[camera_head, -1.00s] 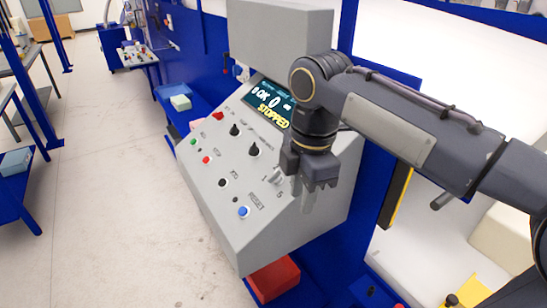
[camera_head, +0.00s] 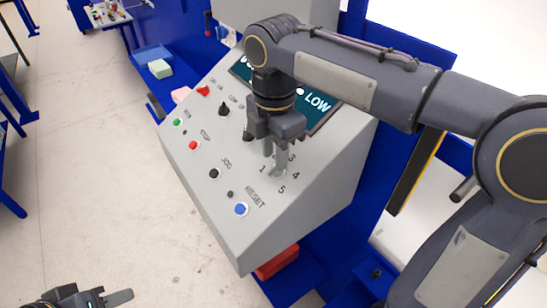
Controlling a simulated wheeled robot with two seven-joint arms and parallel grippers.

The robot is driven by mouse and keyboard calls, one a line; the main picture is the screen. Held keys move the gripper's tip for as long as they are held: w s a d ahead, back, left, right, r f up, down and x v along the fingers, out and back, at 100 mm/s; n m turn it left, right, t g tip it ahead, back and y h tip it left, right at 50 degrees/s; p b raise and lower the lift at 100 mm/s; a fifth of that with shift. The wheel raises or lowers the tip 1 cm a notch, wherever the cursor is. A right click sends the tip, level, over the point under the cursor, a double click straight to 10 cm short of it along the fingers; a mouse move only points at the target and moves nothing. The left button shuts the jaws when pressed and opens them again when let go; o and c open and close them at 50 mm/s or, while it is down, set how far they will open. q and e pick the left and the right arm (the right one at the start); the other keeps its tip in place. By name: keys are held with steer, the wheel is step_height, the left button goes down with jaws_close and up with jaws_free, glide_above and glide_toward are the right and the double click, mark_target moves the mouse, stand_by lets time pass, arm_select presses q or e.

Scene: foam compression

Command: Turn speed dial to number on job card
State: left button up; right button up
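The grey control panel (camera_head: 225,180) fills the middle of the view. Its speed dial (camera_head: 281,172) sits at the lower right of the sloped face, with the numbers 1, 3, 4 and 5 readable around it. My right gripper (camera_head: 274,160) points down onto the dial, and its fingers hide most of the knob. I cannot tell whether they grip it or which number it points to. My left gripper (camera_head: 122,298) is at the bottom left edge, mostly out of frame and away from the panel. I do not see a job card.
The panel carries a green button (camera_head: 177,122), a red stop button (camera_head: 194,145), a black jog button (camera_head: 214,173) and a blue reset button (camera_head: 241,209). The screen (camera_head: 317,103) is partly hidden and reads "LOW". Open floor (camera_head: 80,170) lies left.

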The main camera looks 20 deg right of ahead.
mark_target(274, 169)
steer(key=shift+w+f, duration=0.1)
steer(key=shift+f, duration=1.35)
steer(key=c, duration=0.6)
steer(key=shift+c, duration=0.2)
